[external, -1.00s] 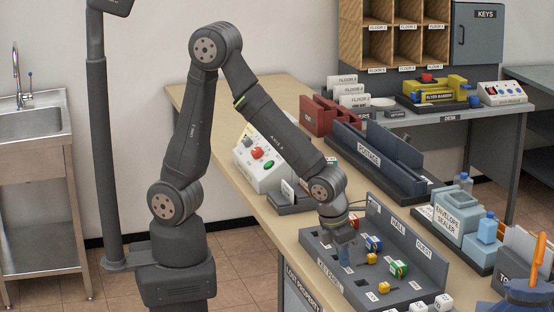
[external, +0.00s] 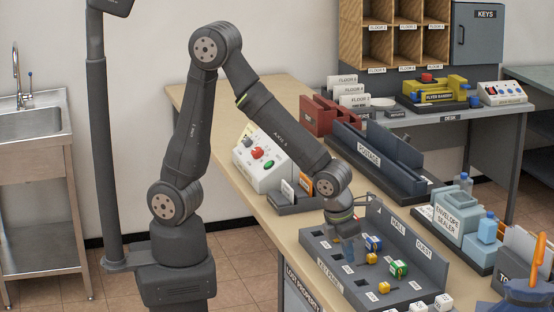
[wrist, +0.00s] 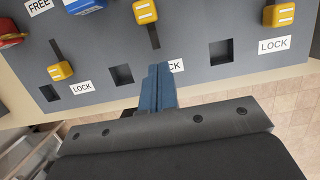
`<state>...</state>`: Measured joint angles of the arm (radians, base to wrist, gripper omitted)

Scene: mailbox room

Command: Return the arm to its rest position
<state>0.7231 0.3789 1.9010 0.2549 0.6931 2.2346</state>
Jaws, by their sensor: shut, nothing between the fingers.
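My gripper (external: 350,238) points down over the near left part of the grey key panel (external: 333,262). In the wrist view its blue fingers (wrist: 161,88) are together with nothing between them, and they partly cover a LOCK label. My arm is bent over the bench from its base at the left. I cannot tell the exact height of the fingertips above the panel.
The panel carries yellow knobs (wrist: 61,71), square holes (wrist: 221,51) and an upright back wall (external: 428,258). A control box (external: 265,158), the postage rack (external: 368,156) and an envelope sealer (external: 452,218) stand nearby. Bare bench lies left of the panel.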

